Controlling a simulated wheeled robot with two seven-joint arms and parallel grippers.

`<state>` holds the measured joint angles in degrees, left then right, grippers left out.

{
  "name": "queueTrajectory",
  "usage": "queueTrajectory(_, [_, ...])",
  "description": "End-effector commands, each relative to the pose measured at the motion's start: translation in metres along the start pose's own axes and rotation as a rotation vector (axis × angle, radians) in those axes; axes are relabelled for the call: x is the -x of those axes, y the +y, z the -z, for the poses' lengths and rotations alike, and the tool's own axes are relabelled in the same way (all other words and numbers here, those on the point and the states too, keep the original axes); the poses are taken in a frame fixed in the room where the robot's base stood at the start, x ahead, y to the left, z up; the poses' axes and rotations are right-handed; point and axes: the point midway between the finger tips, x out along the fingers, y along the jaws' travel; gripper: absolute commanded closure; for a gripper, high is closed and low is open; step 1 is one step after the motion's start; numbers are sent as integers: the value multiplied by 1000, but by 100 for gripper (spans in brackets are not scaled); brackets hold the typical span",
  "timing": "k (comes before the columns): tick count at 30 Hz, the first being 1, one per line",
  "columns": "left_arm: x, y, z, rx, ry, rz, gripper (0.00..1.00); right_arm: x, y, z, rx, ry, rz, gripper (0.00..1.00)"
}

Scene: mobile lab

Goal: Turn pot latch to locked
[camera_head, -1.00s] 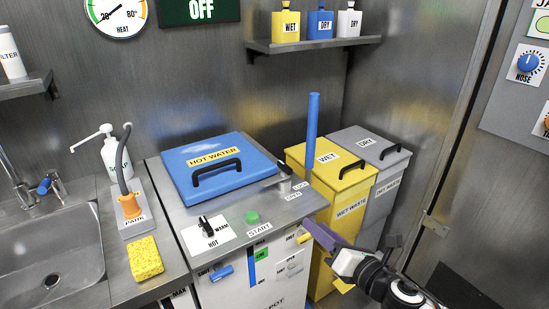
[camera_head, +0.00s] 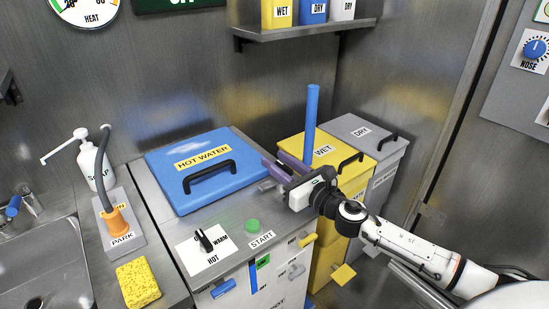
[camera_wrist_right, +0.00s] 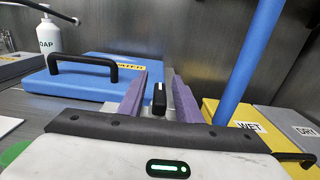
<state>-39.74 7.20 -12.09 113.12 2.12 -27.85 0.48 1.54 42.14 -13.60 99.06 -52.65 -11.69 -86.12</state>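The pot latch, a small grey and black lever, stands between my right gripper's purple fingers in the right wrist view (camera_wrist_right: 159,98). Gaps show on both sides of it, so the fingers are open around it and not closed on it. In the head view my right gripper (camera_head: 280,164) reaches in from the right over the latch corner of the pot top. It hides most of the latch and its OPEN and LOCK labels; a grey end (camera_head: 267,185) shows beside it. The blue HOT WATER lid (camera_head: 165,170) lies flat and closed left of the gripper. My left gripper is out of view.
A tall blue post (camera_head: 311,115) rises behind my right gripper. Yellow WET (camera_head: 350,185) and grey DRY (camera_head: 385,125) bins stand to the right. A green START button (camera_head: 253,225) and HOT/WARM knob (camera_head: 206,240) sit in front of the lid.

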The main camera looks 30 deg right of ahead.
Motion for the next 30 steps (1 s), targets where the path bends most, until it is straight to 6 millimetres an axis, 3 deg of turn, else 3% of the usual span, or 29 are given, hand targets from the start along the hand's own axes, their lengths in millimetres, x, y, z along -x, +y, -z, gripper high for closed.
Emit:
queueTrajectory(6, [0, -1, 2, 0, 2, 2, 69, -15, 0, 0, 1, 1, 0, 69])
queueTrajectory(15, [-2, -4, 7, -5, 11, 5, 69, -17, 0, 1, 0, 1, 0, 69])
queueTrajectory(21, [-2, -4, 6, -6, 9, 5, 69, -16, 0, 0, 0, 1, 0, 100])
queueTrajectory(30, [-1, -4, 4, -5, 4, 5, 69, -16, -1, 0, 0, 1, 6, 100])
